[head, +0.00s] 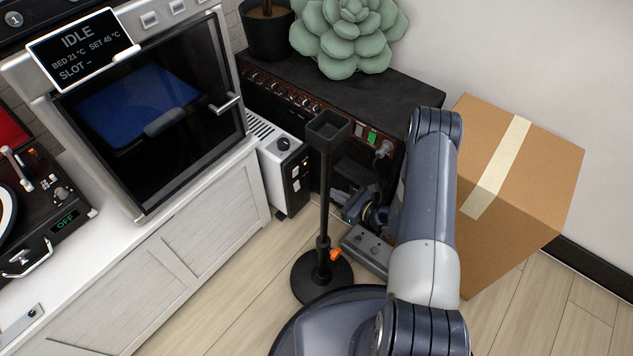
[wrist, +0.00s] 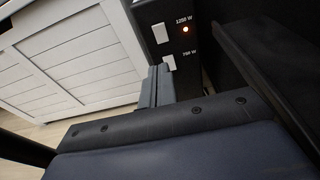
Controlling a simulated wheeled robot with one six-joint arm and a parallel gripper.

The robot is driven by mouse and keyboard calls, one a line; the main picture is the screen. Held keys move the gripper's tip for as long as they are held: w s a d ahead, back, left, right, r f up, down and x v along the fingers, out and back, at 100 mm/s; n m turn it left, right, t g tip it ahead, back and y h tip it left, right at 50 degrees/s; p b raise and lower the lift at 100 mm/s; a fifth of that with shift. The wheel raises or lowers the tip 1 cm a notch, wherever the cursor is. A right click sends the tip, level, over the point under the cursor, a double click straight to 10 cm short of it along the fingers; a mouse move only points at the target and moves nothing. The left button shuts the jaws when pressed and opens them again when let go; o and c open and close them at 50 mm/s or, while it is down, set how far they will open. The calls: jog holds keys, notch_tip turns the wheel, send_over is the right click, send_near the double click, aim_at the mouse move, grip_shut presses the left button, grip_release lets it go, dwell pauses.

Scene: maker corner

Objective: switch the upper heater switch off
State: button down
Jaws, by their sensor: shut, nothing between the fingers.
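The white heater (head: 266,150) stands on the floor beside the cabinet, with a black control panel. In the wrist view its upper white switch (wrist: 160,33) is marked 1250 W, and a small orange-red lamp (wrist: 185,30) glows beside it. The lower switch (wrist: 169,63), marked 750 W, sits just below, close to my fingertips; no glow shows beside it. My gripper (wrist: 158,84) is shut and empty, its tips just below the switches. I cannot tell whether they touch the panel. In the head view my gripper (head: 349,201) is partly hidden behind the black stand.
The black stand (head: 325,200) with a round base rises in front of the heater and my gripper. A dark amplifier-like cabinet (head: 330,80) carrying plants is behind. A cardboard box (head: 530,160) stands at right. The white cabinet (head: 190,235) is at left.

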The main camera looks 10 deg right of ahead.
aim_at(296, 172)
jog(key=b+x, duration=0.1)
jog(key=x, duration=0.3)
jog(key=b+x, duration=0.1)
jog(key=x, duration=0.3)
jog(key=r+b+x, duration=0.1)
jog(key=x, duration=0.3)
jog(key=shift+w+a+f, duration=0.1)
jog(key=shift+w+a, duration=0.2)
jog(key=shift+a, duration=0.05)
jog(key=shift+w+a, duration=0.2)
